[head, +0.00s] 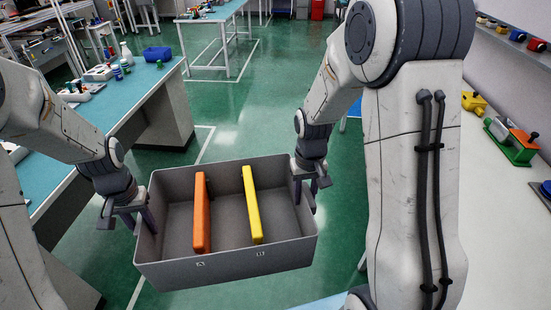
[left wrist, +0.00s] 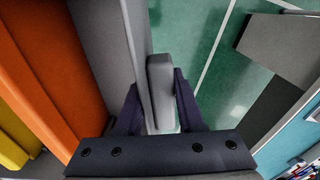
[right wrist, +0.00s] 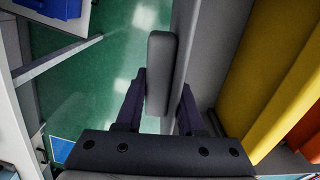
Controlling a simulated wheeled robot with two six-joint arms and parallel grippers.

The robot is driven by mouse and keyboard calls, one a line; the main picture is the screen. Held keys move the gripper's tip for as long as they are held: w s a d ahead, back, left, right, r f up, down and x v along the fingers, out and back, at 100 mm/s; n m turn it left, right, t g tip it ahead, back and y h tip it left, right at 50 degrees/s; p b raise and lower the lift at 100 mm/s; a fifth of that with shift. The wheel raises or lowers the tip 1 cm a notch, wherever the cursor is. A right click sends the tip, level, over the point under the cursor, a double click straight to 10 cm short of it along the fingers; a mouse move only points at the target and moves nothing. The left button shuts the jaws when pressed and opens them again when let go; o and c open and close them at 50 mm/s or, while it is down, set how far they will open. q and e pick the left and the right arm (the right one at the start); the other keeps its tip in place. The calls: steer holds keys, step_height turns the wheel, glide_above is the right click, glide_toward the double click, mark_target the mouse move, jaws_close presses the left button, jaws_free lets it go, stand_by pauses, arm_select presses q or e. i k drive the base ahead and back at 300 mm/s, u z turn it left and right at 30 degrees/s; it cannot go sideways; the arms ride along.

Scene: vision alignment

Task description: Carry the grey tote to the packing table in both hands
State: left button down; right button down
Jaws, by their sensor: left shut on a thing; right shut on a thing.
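The grey tote (head: 225,268) hangs in the air in front of me in the head view, roughly level. An orange bar (head: 201,212) and a yellow bar (head: 251,203) stand inside it, with small labels on the near wall. My left gripper (head: 135,214) is shut on the tote's left side, and my right gripper (head: 306,182) is shut on its right side. In the left wrist view a grey handle lies between the fingers (left wrist: 160,95), beside the tote wall (left wrist: 105,45). The right wrist view shows the same at the fingers (right wrist: 160,95). I cannot tell which table is the packing table.
A blue-topped bench (head: 145,95) with bottles and small parts runs along the left, close to my left arm. Another blue-topped table (head: 215,12) stands further back. Green floor (head: 235,115) lies open beyond the tote. A shelf with coloured parts (head: 512,142) is at right.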

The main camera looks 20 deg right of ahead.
mark_target(488, 239)
steer(key=i, duration=2.2)
steer(key=z, duration=3.6)
steer(key=i, duration=0.5)
steer(key=u, duration=0.05)
